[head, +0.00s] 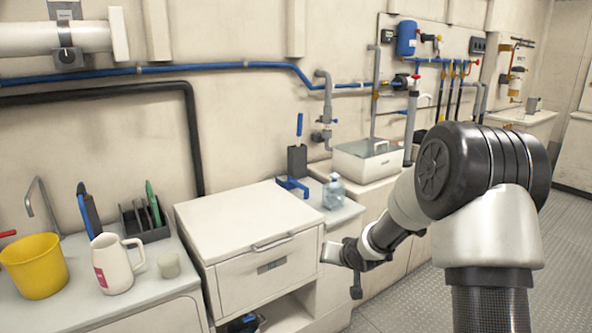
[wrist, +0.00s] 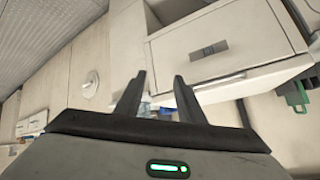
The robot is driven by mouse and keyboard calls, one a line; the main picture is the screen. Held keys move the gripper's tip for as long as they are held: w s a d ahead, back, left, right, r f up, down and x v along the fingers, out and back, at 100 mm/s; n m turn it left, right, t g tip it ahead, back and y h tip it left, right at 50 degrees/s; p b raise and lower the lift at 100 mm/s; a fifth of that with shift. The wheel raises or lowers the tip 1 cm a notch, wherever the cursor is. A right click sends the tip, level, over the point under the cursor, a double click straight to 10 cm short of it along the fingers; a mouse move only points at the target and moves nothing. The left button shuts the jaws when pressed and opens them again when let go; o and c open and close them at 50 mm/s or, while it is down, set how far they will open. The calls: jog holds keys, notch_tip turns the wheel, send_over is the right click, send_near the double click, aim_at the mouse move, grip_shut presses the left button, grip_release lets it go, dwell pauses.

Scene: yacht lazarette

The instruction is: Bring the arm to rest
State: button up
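My arm reaches from the right side of the head view, bent at a large black joint, with its forearm pointing left and down. My gripper (head: 350,268) hangs in the air in front of the white drawer cabinet (head: 262,272), near its right edge. In the wrist view my gripper (wrist: 159,76) shows two dark fingers standing apart with a clear gap between them. Nothing is held between the fingertips. The drawer front (wrist: 225,40) with its grey label lies beyond the fingers in that view.
The left counter holds a yellow bucket (head: 35,266), a white jug (head: 115,264), a small cup (head: 168,265) and a dark rack (head: 145,220). A clear bottle (head: 333,192) stands right of the cabinet, near a white bin (head: 368,160). Metal floor (head: 420,300) is open at right.

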jog(key=s+d+r+g+h, duration=0.1)
jog(key=s+d+r+h, duration=0.15)
jog(key=s+r, duration=0.65)
jog(key=s+d+r+g+h, duration=0.1)
jog(key=s+d+r, duration=0.2)
jog(key=s+r, duration=0.6)
jog(key=s+a+r+n+g+y, duration=0.1)
jog(key=s+a+r+g, duration=0.1)
jog(key=s, duration=1.9)
notch_tip(320, 180, up, 28)
jog(key=p, duration=2.8)
jog(key=shift+s, duration=0.15)
jog(key=shift+a+f, duration=0.1)
